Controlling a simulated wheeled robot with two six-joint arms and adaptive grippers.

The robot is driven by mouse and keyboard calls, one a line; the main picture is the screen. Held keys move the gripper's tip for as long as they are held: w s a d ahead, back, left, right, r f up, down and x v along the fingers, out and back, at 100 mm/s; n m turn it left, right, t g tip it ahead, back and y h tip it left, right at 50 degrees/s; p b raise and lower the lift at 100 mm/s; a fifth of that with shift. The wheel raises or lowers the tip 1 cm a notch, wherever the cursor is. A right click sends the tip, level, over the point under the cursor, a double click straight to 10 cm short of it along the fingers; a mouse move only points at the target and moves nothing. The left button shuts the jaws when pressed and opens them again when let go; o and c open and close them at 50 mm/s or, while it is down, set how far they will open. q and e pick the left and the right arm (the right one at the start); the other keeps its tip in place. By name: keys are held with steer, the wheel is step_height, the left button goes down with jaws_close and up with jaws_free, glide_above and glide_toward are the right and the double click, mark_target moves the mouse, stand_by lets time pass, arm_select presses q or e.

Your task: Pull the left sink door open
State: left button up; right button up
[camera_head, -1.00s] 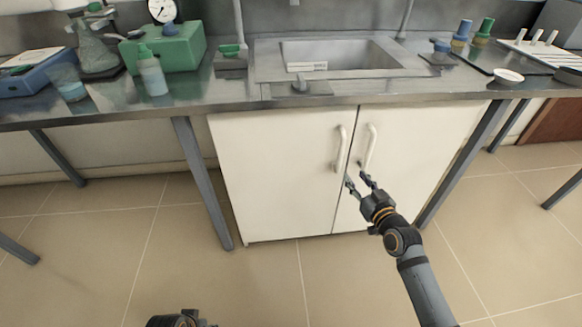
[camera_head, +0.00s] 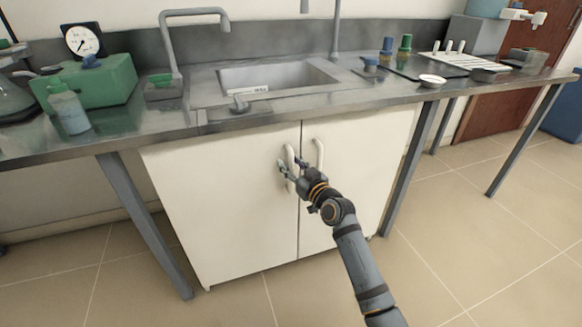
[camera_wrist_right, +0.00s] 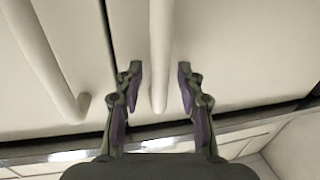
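The left sink door (camera_head: 225,205) is a white cabinet panel under the sink and looks closed. Its pale vertical handle (camera_head: 291,158) is near the middle gap. My right gripper (camera_head: 287,167) is at this handle, partly covering its lower part. In the right wrist view my open gripper (camera_wrist_right: 160,82) has one finger on each side of the handle (camera_wrist_right: 160,50), with gaps on both sides. The other door's handle (camera_wrist_right: 48,65) is beyond the dark door gap there. My left gripper is not in view.
The right sink door (camera_head: 350,190) and its handle (camera_head: 319,155) are close beside my right gripper. The steel counter (camera_head: 240,118) overhangs the doors, with table legs (camera_head: 143,225) on both sides. The tiled floor (camera_head: 450,260) in front is clear.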

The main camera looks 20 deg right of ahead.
jaws_close()
stand_by(0.8)
